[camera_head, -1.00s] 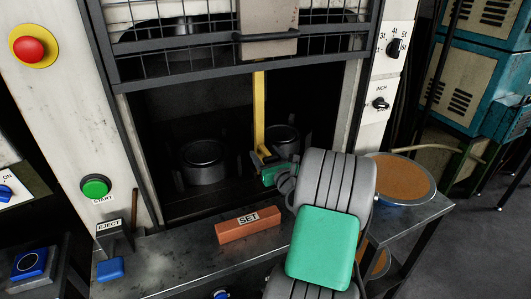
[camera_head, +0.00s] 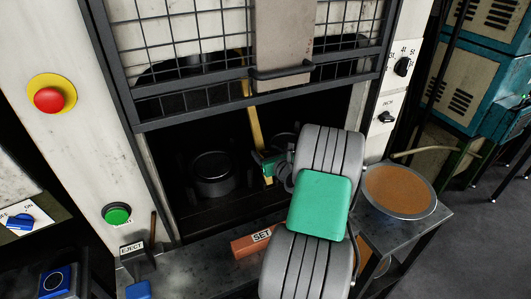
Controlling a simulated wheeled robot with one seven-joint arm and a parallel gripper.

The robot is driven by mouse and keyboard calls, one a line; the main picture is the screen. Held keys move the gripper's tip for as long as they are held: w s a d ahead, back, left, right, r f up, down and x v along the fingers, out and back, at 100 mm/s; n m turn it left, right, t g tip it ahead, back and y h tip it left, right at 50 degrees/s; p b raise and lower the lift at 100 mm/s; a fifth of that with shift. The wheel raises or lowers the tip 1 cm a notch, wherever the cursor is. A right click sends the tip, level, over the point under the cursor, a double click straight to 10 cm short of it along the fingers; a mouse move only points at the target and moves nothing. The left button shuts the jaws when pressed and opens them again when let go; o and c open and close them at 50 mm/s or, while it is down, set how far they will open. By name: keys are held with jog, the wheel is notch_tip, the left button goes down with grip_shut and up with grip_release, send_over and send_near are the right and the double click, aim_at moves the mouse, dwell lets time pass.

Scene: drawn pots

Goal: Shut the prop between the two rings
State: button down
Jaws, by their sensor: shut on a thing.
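My gripper (camera_head: 269,165) is shut on the lower part of a yellow bar, the prop (camera_head: 254,127), inside the dark press opening. The prop leans, its top to the left of its foot, and its upper part passes behind the wire guard (camera_head: 190,108). Two dark round rings sit in the opening: the left ring (camera_head: 213,174) shows clearly, and the right ring (camera_head: 283,142) is partly hidden by my gripper and arm. The prop shows between them in the picture. Its foot and upper end are not clear.
The guard hangs above the opening with a dark handle (camera_head: 282,73). An orange SET block (camera_head: 252,243), partly behind my arm, lies on the front ledge. A round brown-topped pan (camera_head: 399,190) stands at right. An EJECT lever (camera_head: 134,254) and green START button (camera_head: 117,214) are at left.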

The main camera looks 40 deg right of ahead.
jog(key=shift+w+f, duration=0.35)
jog(key=shift+f, duration=0.55)
jog(key=shift+r, duration=0.15)
jog(key=shift+w+d+r, duration=0.2)
jog(key=shift+w+r, duration=0.05)
jog(key=shift+r, duration=0.4)
jog(key=c, duration=1)
grip_release()
jog(key=o, duration=0.4)
jog(key=shift+s+d+f, duration=0.1)
jog(key=shift+s+f, duration=0.05)
jog(key=shift+o, duration=0.4)
jog(key=shift+f, duration=0.15)
jog(key=shift+s+a, duration=0.2)
jog(key=shift+s, duration=0.1)
jog(key=b+v, duration=0.1)
jog(key=v, duration=0.6)
